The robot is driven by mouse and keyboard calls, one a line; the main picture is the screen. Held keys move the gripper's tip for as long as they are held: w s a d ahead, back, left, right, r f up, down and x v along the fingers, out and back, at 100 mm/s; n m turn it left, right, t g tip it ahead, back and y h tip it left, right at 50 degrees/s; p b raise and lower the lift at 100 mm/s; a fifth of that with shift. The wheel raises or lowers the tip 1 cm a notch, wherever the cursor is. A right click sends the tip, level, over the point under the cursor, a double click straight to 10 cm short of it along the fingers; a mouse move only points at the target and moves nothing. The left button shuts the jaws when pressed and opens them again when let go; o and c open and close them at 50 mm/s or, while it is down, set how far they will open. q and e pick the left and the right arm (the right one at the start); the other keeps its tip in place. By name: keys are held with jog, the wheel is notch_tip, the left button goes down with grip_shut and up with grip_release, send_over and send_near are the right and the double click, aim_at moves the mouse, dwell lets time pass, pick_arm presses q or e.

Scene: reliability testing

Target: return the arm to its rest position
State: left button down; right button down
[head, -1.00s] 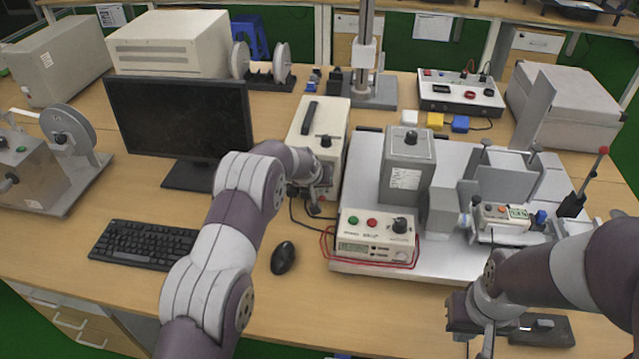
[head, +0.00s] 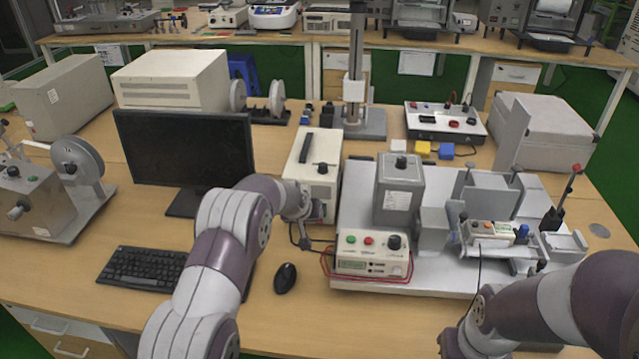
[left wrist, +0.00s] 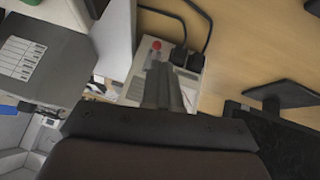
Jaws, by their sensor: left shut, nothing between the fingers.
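My left arm reaches in from the bottom of the head view. Its gripper (head: 304,238) points down in front of the beige box with the black handle (head: 312,172), behind the small tester. In the left wrist view the left gripper's fingers (left wrist: 163,86) are together with nothing between them, in front of a light box with a red button and black plugs (left wrist: 160,68). My right arm comes in from the right. Its wrist is at the bottom edge of the head view, and its fingers are cut off.
A monitor (head: 185,150), keyboard (head: 143,269) and mouse (head: 285,278) are left of centre. A tester with red leads (head: 370,262) sits on a metal plate (head: 350,205) with a grey box (head: 398,190) and a fixture. Bare tabletop (head: 300,318) lies between my arms.

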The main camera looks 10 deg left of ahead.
pick_arm(q)
jog(key=shift+s+f, duration=0.1)
jog(key=s+a+f+g, duration=0.1)
jog(key=s+f+g, duration=0.1)
jog(key=s, duration=0.4)
jog(key=s+a+f+g, duration=0.1)
jog(key=s+f+g, duration=0.1)
jog(key=s, duration=0.4)
jog(key=s+a+r, duration=0.1)
jog(key=s+r, duration=0.3)
jog(key=s, duration=0.5)
jog(key=s+a+r+g+y, duration=0.1)
jog(key=s+r, duration=0.2)
jog(key=s, duration=0.6)
jog(key=s+a+r+m, duration=0.1)
jog(key=s+r, duration=0.3)
jog(key=s, duration=0.5)
jog(key=shift+s+a+r+g, duration=0.3)
jog(key=shift+s+a+r, duration=0.05)
jog(key=shift+a, duration=0.15)
